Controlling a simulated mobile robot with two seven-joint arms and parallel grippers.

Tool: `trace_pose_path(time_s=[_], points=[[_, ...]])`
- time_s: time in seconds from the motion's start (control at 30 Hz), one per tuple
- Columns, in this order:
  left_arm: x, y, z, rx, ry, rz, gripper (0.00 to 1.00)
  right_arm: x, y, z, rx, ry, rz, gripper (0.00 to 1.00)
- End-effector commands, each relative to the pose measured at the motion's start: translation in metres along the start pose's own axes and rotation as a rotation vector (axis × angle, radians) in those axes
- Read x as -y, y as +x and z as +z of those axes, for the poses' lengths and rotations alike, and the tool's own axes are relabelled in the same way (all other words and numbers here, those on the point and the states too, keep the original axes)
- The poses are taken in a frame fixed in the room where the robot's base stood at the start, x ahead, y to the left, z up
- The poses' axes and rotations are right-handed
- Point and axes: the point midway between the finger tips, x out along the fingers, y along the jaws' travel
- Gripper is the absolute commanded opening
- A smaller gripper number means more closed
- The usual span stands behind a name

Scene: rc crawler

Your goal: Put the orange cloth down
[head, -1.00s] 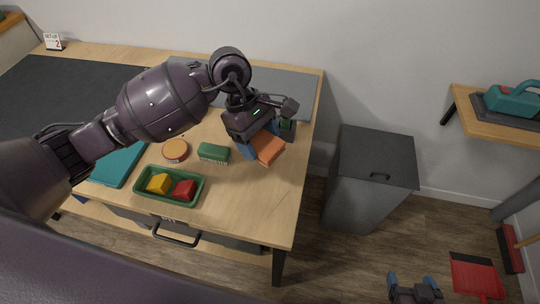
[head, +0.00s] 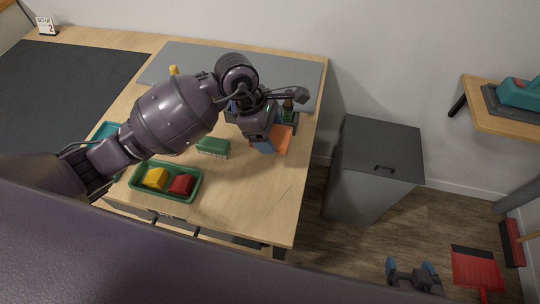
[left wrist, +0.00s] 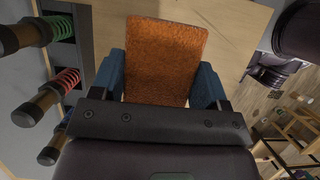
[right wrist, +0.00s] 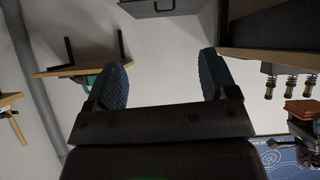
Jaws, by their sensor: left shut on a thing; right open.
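The orange cloth (head: 284,139) is a flat, stiff-looking rectangle at the right part of the wooden table. My left gripper (head: 268,135) is shut on it. In the left wrist view the cloth (left wrist: 165,58) stands out between the two blue fingers, with the tabletop behind it. I cannot tell whether the cloth touches the table. My right gripper (head: 412,267) is open and empty, low over the floor to the right of the table. In the right wrist view its fingers (right wrist: 163,68) are apart with nothing between them.
A green tray (head: 151,189) holds a yellow and a red block. A green brush (head: 212,147) lies left of the cloth. Shock absorbers with springs (left wrist: 65,82) stand close beside the cloth. The front right tabletop (head: 250,195) is clear. A grey bin (head: 375,165) stands right of the table.

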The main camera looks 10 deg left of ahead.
Motion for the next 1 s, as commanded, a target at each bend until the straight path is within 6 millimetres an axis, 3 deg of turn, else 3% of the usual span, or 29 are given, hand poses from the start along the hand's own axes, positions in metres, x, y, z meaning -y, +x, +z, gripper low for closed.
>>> trace_pose_path(time_s=[0.1,0.23,0.53,0.8,1.0], points=[[0.001,0.026,-0.011,0.002,-0.004,-0.005,0.49,0.0,0.003,0.004,0.004,-0.004,-0.002,0.79],[0.001,0.045,-0.018,0.001,-0.002,-0.004,0.49,0.0,0.005,0.006,0.007,-0.006,-0.003,0.79],[0.0,0.062,-0.025,0.001,0.0,-0.001,0.49,0.001,0.008,0.004,0.002,-0.006,-0.004,0.79],[0.001,0.094,-0.038,0.001,-0.002,-0.003,0.49,0.004,0.012,0.004,0.001,0.001,-0.006,0.79],[0.0,0.094,-0.039,0.0,0.001,0.001,0.49,0.005,0.012,-0.001,-0.008,0.004,-0.007,0.79]])
